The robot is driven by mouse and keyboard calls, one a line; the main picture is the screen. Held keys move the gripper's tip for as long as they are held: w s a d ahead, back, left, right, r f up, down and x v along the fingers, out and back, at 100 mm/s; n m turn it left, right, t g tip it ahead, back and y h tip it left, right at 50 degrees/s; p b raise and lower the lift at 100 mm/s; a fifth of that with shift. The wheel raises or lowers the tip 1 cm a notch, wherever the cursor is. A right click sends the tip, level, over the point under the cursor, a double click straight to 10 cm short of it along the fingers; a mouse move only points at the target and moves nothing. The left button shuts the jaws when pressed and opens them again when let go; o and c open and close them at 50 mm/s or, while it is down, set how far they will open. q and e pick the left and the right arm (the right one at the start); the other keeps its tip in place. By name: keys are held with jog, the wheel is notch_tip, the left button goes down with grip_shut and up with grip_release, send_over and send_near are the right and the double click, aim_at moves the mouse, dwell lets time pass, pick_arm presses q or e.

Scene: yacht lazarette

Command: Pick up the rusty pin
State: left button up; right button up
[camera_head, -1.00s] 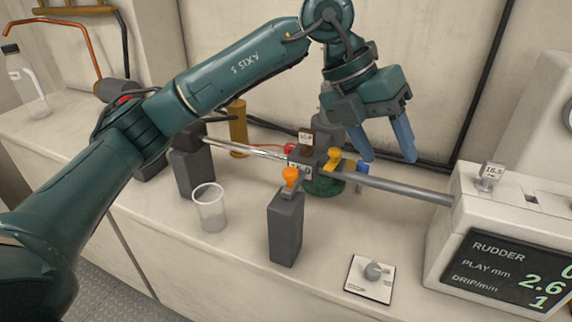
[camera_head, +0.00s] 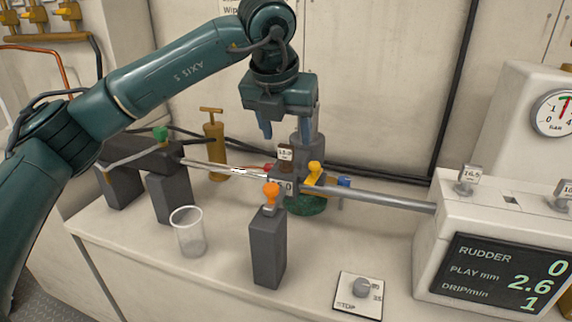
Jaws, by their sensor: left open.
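The likely rusty pin (camera_head: 287,166) is a small dark brown piece under a white number tag. It stands upright in the grey joint block (camera_head: 284,186) on the metal rod, in the middle of the camera_head view. My left gripper (camera_head: 288,134) points down just above and behind the tag, its blue fingers spread to either side. It is open and holds nothing. I cannot tell whether the fingers touch anything. The pin's lower part is hidden in the block. My right gripper is not in view.
An orange-topped grey post (camera_head: 267,245) and a clear cup (camera_head: 188,236) stand in front. Yellow (camera_head: 314,173) and blue (camera_head: 343,182) handles sit right of the block. The rudder display box (camera_head: 427,240) stands at right, a knob plate (camera_head: 346,302) in front of it.

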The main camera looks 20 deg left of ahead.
aim_at(286, 145)
pick_arm(q)
jog(key=x, duration=0.5)
jog(key=shift+a, duration=0.35)
jog(key=shift+c, duration=0.4)
jog(key=c, duration=1)
